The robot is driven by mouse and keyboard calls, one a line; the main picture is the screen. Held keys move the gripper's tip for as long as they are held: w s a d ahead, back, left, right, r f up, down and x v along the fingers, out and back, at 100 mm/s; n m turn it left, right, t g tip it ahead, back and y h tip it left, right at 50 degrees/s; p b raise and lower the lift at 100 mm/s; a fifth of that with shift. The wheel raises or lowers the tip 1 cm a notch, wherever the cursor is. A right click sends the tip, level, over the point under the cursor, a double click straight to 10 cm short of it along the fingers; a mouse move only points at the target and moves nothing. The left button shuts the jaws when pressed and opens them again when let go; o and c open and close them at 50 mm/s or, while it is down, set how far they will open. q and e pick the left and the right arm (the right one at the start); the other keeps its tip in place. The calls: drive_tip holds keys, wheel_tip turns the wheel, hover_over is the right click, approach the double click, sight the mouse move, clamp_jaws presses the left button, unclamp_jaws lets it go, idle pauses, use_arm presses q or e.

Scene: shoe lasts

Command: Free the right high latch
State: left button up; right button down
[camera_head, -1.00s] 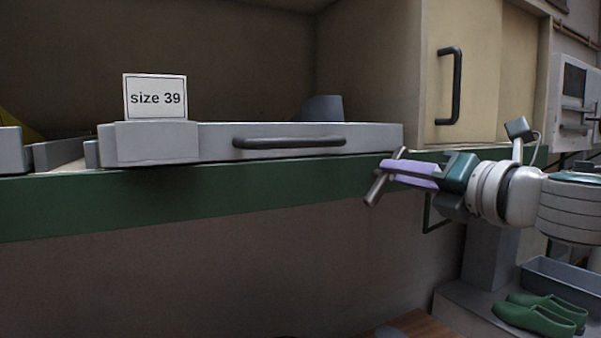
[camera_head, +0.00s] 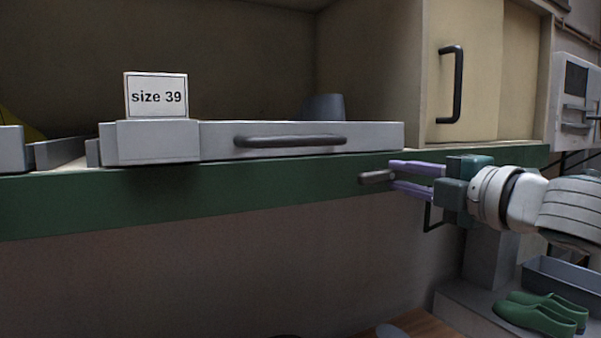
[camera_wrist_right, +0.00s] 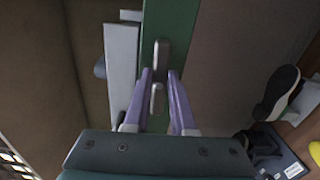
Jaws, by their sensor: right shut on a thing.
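The right high latch (camera_head: 376,177) is a grey-brown bar on the green rail (camera_head: 250,192), below the right end of a light grey tray front. It lies about level in the head view. In the right wrist view the latch (camera_wrist_right: 161,57) lies in line with my fingers. My right gripper (camera_head: 392,175) comes in from the right, its purple fingers one above the other. It is shut on the latch, whose near end lies between the fingers in the wrist view (camera_wrist_right: 160,73). My left gripper is not in view.
The grey tray front (camera_head: 365,140) with a dark handle (camera_head: 290,141) and a "size 39" card (camera_head: 156,96) sits above the rail. A cream cabinet door (camera_head: 480,75) stands behind at right. Green clogs (camera_head: 535,313) are low at right. Space below the rail is clear.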

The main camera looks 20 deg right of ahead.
drive_tip(key=shift+d+f+m, duration=0.1)
drive_tip(key=shift+m, duration=0.3)
drive_tip(key=c, duration=0.7)
unclamp_jaws()
drive_tip(key=shift+c, duration=0.2)
drive_tip(key=shift+s+f+b, duration=0.15)
drive_tip(key=shift+s+b, duration=0.3)
drive_tip(key=shift+s, duration=0.2)
drive_tip(key=s+b, duration=0.3)
drive_tip(key=s, duration=0.5)
drive_tip(key=shift+s+d+r, duration=0.2)
drive_tip(key=shift+s+d, duration=0.1)
drive_tip(key=shift+d, duration=0.05)
